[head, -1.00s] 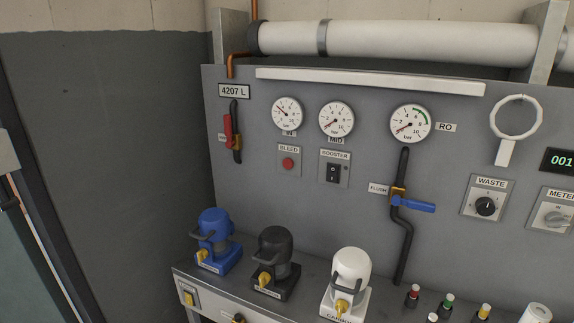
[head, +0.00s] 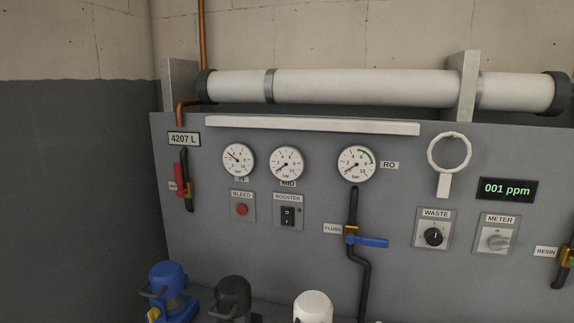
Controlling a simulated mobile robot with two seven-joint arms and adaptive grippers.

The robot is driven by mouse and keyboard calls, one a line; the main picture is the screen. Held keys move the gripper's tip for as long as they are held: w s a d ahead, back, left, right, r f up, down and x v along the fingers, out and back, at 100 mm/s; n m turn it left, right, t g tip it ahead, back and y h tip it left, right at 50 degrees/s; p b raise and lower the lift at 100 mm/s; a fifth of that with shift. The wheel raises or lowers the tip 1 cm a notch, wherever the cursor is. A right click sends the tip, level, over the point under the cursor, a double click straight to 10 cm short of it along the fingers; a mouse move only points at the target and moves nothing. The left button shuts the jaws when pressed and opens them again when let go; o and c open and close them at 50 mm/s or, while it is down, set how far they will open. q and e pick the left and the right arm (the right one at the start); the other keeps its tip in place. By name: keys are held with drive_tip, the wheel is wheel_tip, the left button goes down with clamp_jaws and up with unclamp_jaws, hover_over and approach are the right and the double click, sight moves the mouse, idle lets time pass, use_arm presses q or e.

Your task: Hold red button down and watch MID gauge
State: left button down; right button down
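The red button (head: 242,210) sits on a small grey plate labelled BLEED, on the grey wall panel. Nothing touches it. The MID gauge (head: 287,163) is a round white dial up and to the right of the button, with its label just below. Its red needle points to the lower left, near the low end of the scale. Neither of my grippers shows in the head view.
Left of the MID gauge is another gauge (head: 238,160); right is the RO gauge (head: 356,164). A BOOSTER switch (head: 288,215) sits beside the button. Blue (head: 171,286), black (head: 234,299) and white (head: 313,308) housings stand below. A red-handled valve (head: 179,180) is at left.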

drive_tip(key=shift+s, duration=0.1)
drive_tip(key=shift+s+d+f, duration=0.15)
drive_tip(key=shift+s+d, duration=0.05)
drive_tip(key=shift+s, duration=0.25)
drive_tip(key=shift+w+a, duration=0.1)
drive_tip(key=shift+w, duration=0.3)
